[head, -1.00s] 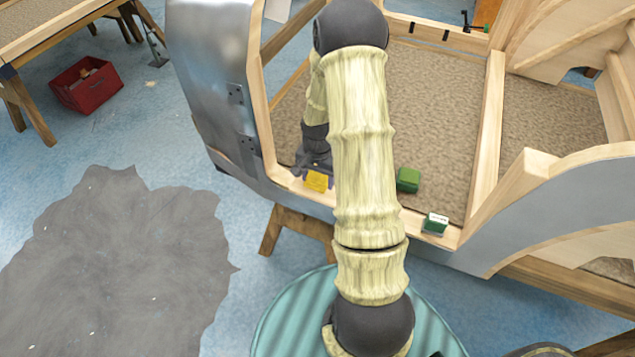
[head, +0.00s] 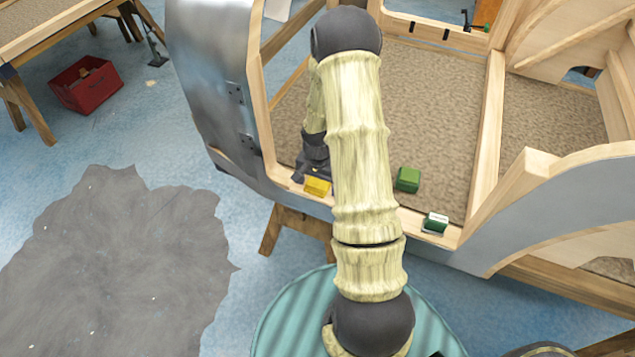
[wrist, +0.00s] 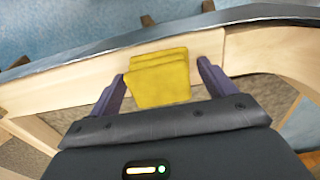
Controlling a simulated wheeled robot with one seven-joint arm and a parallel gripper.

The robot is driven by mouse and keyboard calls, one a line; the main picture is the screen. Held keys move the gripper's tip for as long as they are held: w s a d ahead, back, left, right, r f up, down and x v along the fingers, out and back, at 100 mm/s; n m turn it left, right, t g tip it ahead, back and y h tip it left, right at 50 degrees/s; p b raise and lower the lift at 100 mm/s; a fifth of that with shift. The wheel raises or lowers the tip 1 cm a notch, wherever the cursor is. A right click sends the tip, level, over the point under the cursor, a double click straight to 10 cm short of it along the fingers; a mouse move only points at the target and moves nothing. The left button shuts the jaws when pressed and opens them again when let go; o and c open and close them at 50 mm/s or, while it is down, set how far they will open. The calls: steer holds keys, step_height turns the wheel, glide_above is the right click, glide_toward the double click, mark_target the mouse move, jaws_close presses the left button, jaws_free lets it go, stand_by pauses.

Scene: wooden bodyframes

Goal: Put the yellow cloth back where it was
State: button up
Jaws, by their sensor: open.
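The yellow cloth (head: 317,187) is a small folded stack. It lies on the wooden sill (head: 410,222) of the bodyframe, left of my arm in the head view. In the wrist view the cloth (wrist: 158,78) lies on the pale wooden rail between the fingers of my gripper (wrist: 160,85). The two purple fingers stand apart, with a gap on each side of the cloth. My gripper (head: 313,172) is at the cloth in the head view, partly hidden behind my forearm.
A green block-like item (head: 408,180) and a green-and-white box (head: 435,223) are to the right along the sill. Brown carpeted floor (head: 430,110) lies inside the frame. A red crate (head: 86,84) stands on the blue floor at far left.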

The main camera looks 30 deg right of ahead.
mark_target(316, 184)
step_height(316, 184, up, 12)
steer(key=shift+r, duration=0.15)
stand_by(0.4)
stand_by(0.4)
steer(key=s+a+r+n+t, duration=0.2)
steer(key=s+a+r+n, duration=0.7)
steer(key=s+a, duration=0.3)
steer(key=shift+s+a+n+t, duration=0.2)
steer(key=shift+a+n+t, duration=0.1)
steer(key=shift+a+n, duration=0.45)
